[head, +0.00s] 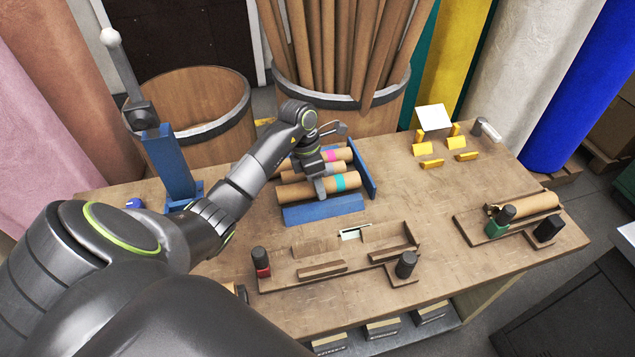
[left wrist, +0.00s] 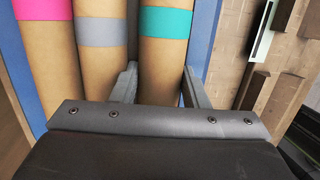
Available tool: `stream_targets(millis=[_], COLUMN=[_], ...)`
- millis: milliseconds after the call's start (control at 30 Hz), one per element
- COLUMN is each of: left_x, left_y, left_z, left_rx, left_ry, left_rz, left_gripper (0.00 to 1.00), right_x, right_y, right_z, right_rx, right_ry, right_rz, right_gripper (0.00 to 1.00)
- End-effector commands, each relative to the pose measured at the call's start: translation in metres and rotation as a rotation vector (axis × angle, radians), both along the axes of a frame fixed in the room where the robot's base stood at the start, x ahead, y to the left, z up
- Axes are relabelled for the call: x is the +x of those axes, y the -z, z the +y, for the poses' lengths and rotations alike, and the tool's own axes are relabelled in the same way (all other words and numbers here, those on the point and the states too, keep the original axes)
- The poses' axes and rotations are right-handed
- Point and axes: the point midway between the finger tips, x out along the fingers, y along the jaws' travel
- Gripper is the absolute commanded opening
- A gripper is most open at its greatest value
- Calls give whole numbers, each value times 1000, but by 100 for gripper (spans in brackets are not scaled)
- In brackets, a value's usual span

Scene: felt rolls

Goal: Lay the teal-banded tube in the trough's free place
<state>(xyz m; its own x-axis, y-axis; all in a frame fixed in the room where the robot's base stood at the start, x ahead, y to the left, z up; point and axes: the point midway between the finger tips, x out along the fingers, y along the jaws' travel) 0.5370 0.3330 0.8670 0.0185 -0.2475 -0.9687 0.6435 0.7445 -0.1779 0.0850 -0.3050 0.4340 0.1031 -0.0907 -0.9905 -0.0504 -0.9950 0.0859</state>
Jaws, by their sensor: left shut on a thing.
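The teal-banded tube (head: 345,182) is a brown cardboard roll at the near side of the blue trough (head: 323,208). My left gripper (head: 321,188) is shut across this tube, left of its teal band. In the left wrist view the gripper's fingers (left wrist: 158,85) straddle the tube (left wrist: 163,60), with the band just beyond them. A grey-banded tube (left wrist: 100,60) lies alongside it, then a pink-banded tube (left wrist: 42,40). In this view all three are between the trough's blue sides. I cannot tell whether the teal-banded tube rests on the trough's floor. My right gripper is out of view.
A wooden fixture (head: 320,268) with black knobs stands in front of the trough. Another fixture (head: 480,226) at the right holds a brown roll (head: 530,205). Yellow blocks (head: 424,149) stand at the back right. A blue post (head: 171,165) stands left of the trough.

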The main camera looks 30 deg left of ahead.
Motion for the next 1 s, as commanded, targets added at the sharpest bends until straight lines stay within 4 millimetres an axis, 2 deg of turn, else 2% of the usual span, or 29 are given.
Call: stream_targets(millis=[333,367,533,1000], left_x=[0,0,0,1], left_y=[2,2,3,3], left_z=[0,0,1,3], left_rx=[0,0,2,7], left_ry=[0,0,-1,-4], left_rz=[0,0,0,-3], left_gripper=[0,44,66,66], right_x=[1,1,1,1], right_y=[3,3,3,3], right_z=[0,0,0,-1], right_rx=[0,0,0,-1], right_ry=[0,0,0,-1], right_rz=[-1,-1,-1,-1], right_gripper=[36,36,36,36])
